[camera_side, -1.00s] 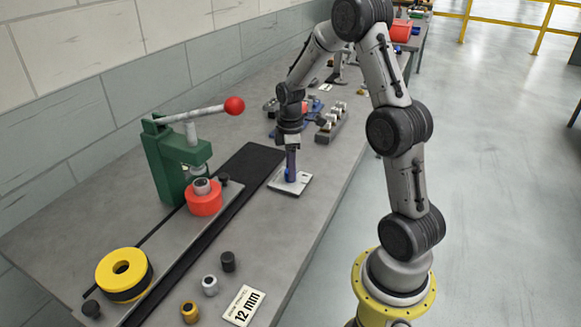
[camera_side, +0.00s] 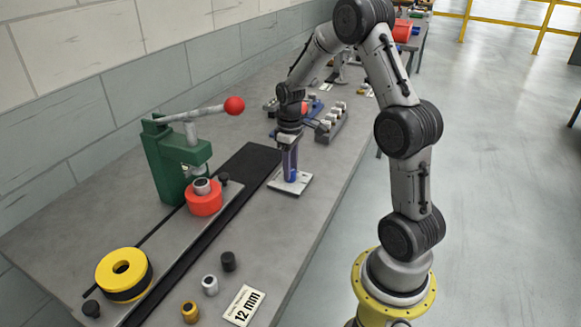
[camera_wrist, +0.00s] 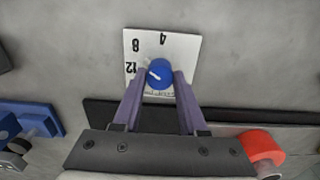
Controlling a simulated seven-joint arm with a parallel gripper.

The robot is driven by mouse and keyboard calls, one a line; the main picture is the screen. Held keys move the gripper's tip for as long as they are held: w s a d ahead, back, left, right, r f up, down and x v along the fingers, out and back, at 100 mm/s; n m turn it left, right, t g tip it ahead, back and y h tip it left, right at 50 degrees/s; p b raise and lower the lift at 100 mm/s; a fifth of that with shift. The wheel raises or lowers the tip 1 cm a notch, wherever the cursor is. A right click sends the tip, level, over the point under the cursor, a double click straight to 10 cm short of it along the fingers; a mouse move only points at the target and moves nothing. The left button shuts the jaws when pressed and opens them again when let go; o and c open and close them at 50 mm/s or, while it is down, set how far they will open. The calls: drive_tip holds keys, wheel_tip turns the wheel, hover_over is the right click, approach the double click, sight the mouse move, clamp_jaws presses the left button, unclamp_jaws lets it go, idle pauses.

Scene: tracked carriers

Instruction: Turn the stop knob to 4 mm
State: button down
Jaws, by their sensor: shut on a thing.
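The blue stop knob (camera_wrist: 159,74) stands on a white dial plate (camera_wrist: 185,50) marked 4, 8 and 12 in the wrist view. Its white pointer line points left and slightly up, near the 12 and a little toward the 8. My gripper (camera_wrist: 159,80) is shut on the knob, with a purple finger on each side. In the side view, my gripper (camera_side: 290,172) points down over the plate (camera_side: 302,186), and the blue knob (camera_side: 291,178) shows low between the fingers.
A green press (camera_side: 170,160) with a red-ended lever stands left of the plate. A red carrier (camera_side: 204,204) and a yellow carrier (camera_side: 112,268) sit along the track. A "12 mm" card (camera_side: 244,305) lies at the front. Small parts and a block (camera_side: 332,122) lie behind my gripper.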

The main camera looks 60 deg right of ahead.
drive_tip(key=m, duration=0.5)
drive_tip(key=shift+m, duration=0.3)
drive_tip(key=m, duration=0.5)
drive_tip(key=shift+r+m, duration=0.1)
drive_tip(key=shift+m, duration=0.2)
drive_tip(key=shift+c, duration=2.2)
unclamp_jaws()
wheel_tip(320, 180, up, 14)
drive_tip(key=shift+a, duration=0.1)
